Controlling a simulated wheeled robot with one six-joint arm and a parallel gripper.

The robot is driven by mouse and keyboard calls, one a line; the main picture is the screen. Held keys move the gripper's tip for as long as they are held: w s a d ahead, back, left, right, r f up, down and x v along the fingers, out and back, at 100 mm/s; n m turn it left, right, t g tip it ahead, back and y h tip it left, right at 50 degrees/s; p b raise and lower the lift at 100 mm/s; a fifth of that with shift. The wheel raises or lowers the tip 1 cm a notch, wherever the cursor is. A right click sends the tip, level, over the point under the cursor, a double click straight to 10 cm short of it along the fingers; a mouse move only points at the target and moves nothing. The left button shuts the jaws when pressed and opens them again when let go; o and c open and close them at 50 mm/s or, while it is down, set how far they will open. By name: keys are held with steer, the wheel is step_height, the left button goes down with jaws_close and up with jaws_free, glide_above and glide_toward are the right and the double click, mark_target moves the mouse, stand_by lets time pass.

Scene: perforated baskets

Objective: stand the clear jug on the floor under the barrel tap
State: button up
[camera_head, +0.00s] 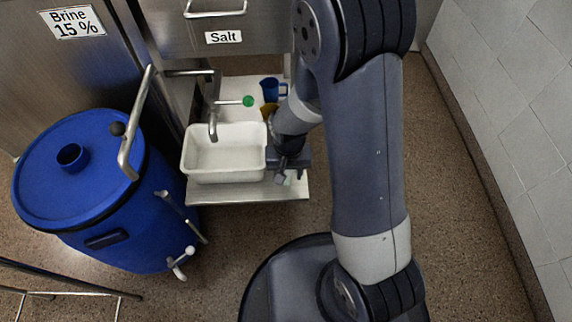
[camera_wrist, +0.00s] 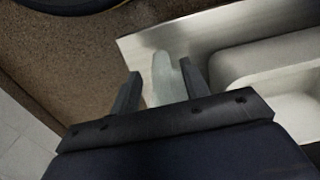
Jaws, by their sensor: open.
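The blue barrel (camera_head: 105,205) stands on the floor at the left in the head view. Its barrel tap (camera_head: 181,262), with a pale handle, sits low on its front right side above the floor. My gripper (camera_head: 289,177) is over the right end of the metal shelf. In the wrist view my gripper (camera_wrist: 160,68) is open, with a pale translucent thing, seemingly the clear jug (camera_wrist: 164,82), between its fingers. I cannot tell whether either finger touches it. In the head view my arm and gripper mostly hide the jug.
A white tub (camera_head: 226,172) stands on the metal shelf (camera_head: 240,193), close left of my gripper. Pipes stand beside the barrel. A metal rack (camera_head: 70,293) is front left. Floor right of my arm is clear.

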mark_target(287, 181)
steer(key=f, duration=0.2)
steer(key=f+b, duration=0.1)
steer(key=f, duration=0.1)
steer(key=shift+s+a, duration=0.1)
steer(key=shift+s, duration=0.1)
steer(key=shift+c, duration=0.2)
jaws_close()
